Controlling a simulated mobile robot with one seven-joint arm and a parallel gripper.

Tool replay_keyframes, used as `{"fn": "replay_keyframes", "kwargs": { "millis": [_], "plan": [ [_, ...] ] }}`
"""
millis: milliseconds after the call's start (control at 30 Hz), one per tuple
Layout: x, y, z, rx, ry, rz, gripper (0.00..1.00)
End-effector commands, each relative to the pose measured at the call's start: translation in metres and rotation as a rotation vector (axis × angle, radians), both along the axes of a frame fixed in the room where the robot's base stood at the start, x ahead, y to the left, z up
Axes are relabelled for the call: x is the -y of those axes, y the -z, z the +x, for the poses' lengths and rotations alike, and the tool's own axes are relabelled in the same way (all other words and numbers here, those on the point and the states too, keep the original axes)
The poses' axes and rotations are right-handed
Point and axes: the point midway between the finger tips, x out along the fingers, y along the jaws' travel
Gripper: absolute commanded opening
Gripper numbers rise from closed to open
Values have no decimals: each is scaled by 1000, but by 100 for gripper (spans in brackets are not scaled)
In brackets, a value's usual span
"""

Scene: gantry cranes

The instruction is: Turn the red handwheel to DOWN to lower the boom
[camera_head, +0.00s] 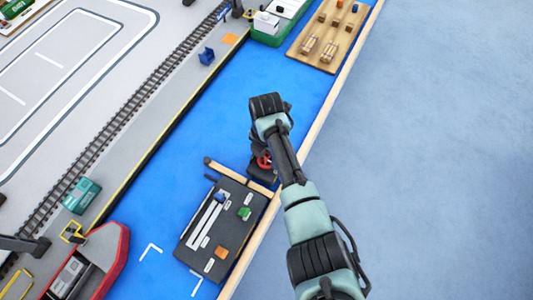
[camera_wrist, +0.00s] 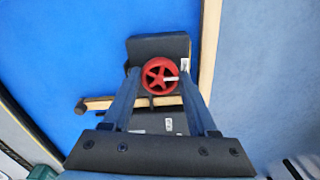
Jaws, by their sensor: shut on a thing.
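The red handwheel (camera_wrist: 160,75) sits on a dark block (camera_wrist: 155,48) in the wrist view. A pale mark at the wheel's right of centre points to the right. My gripper (camera_wrist: 161,82) has one dark finger at each side of the wheel and is shut on its rim. In the head view my gripper (camera_head: 262,150) reaches down over the wheel (camera_head: 264,160), of which only a small red part shows beside the arm. Any label for DOWN is too small to read.
A dark panel (camera_head: 197,257) with sliders, green and orange pieces lies beside the wheel. A wooden bar (camera_head: 228,173) runs from the dark block over blue water. A red-edged boat (camera_head: 97,262) is at lower left; a wooden pallet deck (camera_head: 312,58) is at the top. A wooden edge borders the open floor.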

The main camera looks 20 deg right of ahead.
Motion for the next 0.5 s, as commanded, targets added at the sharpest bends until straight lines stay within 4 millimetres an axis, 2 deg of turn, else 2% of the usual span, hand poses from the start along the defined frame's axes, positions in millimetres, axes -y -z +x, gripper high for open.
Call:
{"fn": "replay_keyframes", "kwargs": {
  "millis": [267, 300, 433, 500],
  "plan": [
    [-1, 0, 0, 0, -6, 1, 3],
    [-1, 0, 0, 0, -6, 1, 64],
    [-1, 0, 0, 0, -4, 1, 88],
    [-1, 0, 0, 0, -3, 0, 89]
  ]
}}
